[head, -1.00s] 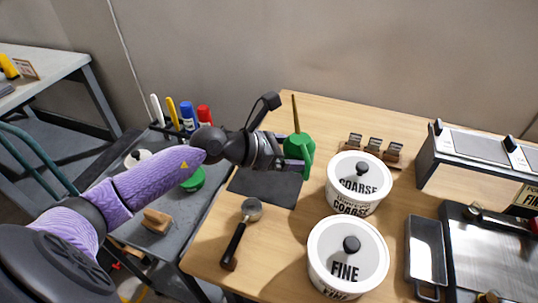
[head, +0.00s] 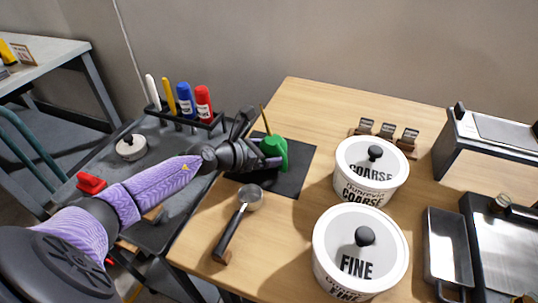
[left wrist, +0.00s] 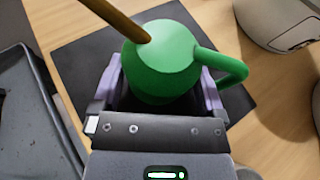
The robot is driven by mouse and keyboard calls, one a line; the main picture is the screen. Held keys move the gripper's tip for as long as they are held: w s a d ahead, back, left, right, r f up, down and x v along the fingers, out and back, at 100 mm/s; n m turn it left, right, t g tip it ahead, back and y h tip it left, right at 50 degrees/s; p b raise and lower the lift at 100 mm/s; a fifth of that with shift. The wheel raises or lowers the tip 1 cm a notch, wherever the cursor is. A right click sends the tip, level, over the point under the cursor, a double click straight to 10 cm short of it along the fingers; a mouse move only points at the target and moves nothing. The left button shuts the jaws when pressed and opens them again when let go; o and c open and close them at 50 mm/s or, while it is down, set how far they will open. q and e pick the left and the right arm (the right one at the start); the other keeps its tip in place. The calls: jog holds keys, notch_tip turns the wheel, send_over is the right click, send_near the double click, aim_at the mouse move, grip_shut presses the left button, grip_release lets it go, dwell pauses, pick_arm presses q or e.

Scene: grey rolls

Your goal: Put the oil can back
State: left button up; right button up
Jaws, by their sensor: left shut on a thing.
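The green oil can (head: 277,152), with a long brown spout, is upright at the dark square mat (head: 294,180) on the wooden table. My left gripper (head: 269,160) is shut on the can's body, with one finger on each side. In the left wrist view the can (left wrist: 160,60) sits between the purple-grey fingers, its handle to the right and the mat (left wrist: 75,55) beneath it. I cannot tell whether its base touches the mat. My right gripper is not in view.
A portafilter (head: 240,215) lies in front of the mat. White canisters marked COARSE (head: 370,185) and FINE (head: 345,270) stand to the right. Left of the table, a grey cart (head: 165,150) carries a rack of bottles. The table behind the mat is clear.

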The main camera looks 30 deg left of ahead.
pick_arm(q)
jog(key=shift+f, duration=0.15)
jog(key=o, duration=0.8)
jog(key=shift+r, duration=0.2)
jog(key=shift+s+a+r, duration=0.1)
jog(key=shift+s+r, duration=0.05)
jog(key=shift+s, duration=0.05)
jog(key=p+v, duration=0.3)
jog(key=v, duration=0.7)
jog(key=shift+s+r, duration=0.2)
jog(key=shift+s, duration=0.15)
jog(key=shift+s+a+r, duration=0.15)
jog(key=shift+s+a, duration=0.05)
jog(key=shift+s, duration=0.15)
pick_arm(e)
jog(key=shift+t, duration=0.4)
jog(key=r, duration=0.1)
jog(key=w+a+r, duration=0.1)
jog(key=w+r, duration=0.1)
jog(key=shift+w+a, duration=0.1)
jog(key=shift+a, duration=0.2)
